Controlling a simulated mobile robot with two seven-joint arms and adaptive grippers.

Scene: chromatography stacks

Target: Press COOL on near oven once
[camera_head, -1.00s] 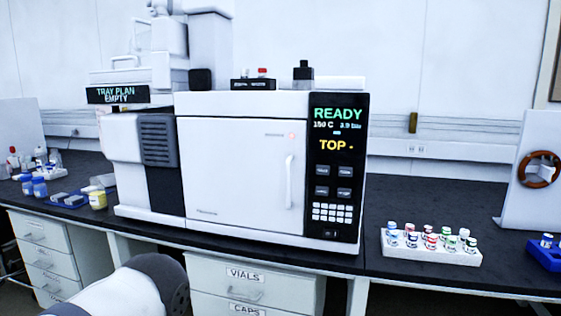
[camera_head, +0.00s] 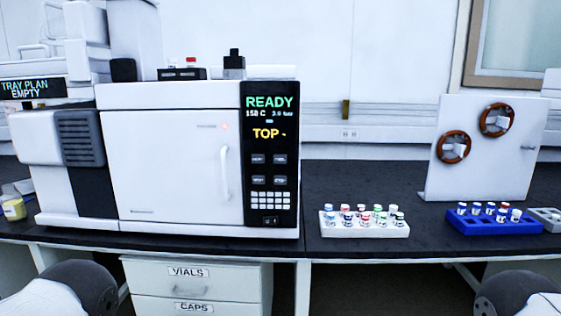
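The near oven (camera_head: 165,165) is a white instrument on the dark bench, left of centre, with its door shut and a vertical white handle. Its black control panel (camera_head: 270,225) is on the right side of its front. The display reads READY, 150 C and TOP. Below it are several small grey buttons (camera_head: 268,169) and a white keypad; the button labels are too small to read, so I cannot tell which is COOL. Parts of my two arms show at the bottom left and bottom right corners, below the bench edge. Neither gripper is in view.
A white rack (camera_head: 365,230) of capped vials stands right of the oven. Farther right are a blue rack (camera_head: 490,226) and a white panel (camera_head: 465,180) with two brown coils. Drawers (camera_head: 190,289) labelled VIALS and CAPS are under the bench. Bare bench lies behind the white rack.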

